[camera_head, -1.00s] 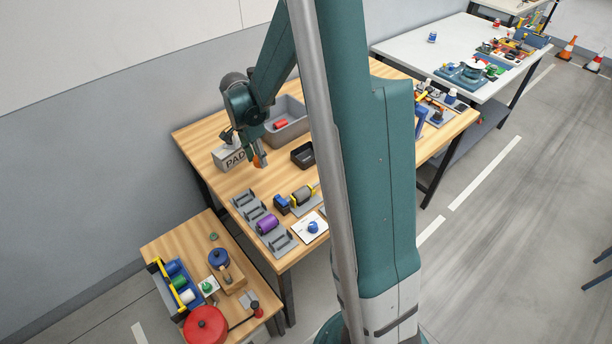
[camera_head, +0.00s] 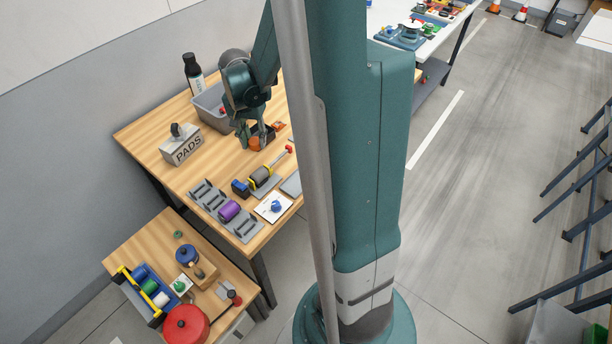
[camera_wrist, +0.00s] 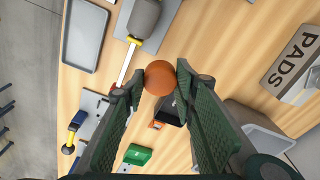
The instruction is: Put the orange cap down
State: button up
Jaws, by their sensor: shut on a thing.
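The orange cap (camera_head: 256,145) is between the fingertips of my gripper (camera_head: 258,139), over the middle of the wooden bench. In the wrist view the orange cap (camera_wrist: 159,76) shows round and whole at the tips of my gripper (camera_wrist: 158,84), which is shut on it. The cap looks close to the bench top; whether it touches the wood, I cannot tell.
A PADS box (camera_head: 183,146) stands left on the bench, with a grey bin (camera_head: 208,108) and a dark bottle (camera_head: 193,73) behind. A grey-and-yellow tool (camera_head: 262,177) lies in front. A black tray (camera_wrist: 172,109) is near the cap. Bare wood lies between box and gripper.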

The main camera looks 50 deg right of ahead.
jog(key=s+d+n, duration=0.3)
jog(key=s, duration=0.5)
jog(key=s+d+n+b, duration=0.1)
jog(key=s+d+n, duration=0.2)
jog(key=s, duration=0.5)
jog(key=shift+s+d+t+b, duration=0.3)
jog(key=shift+d+t, duration=0.1)
jog(key=shift+d, duration=0.4)
jog(key=shift+f, duration=0.15)
jog(key=shift+f+b, duration=0.45)
jog(key=shift+f, duration=2.4)
jog(key=shift+f, duration=0.1)
jog(key=shift+f+b, duration=0.4)
jog(key=shift+f, duration=1.6)
jog(key=shift+f, duration=0.2)
jog(key=o, duration=0.8)
jog(key=shift+c, duration=0.2)
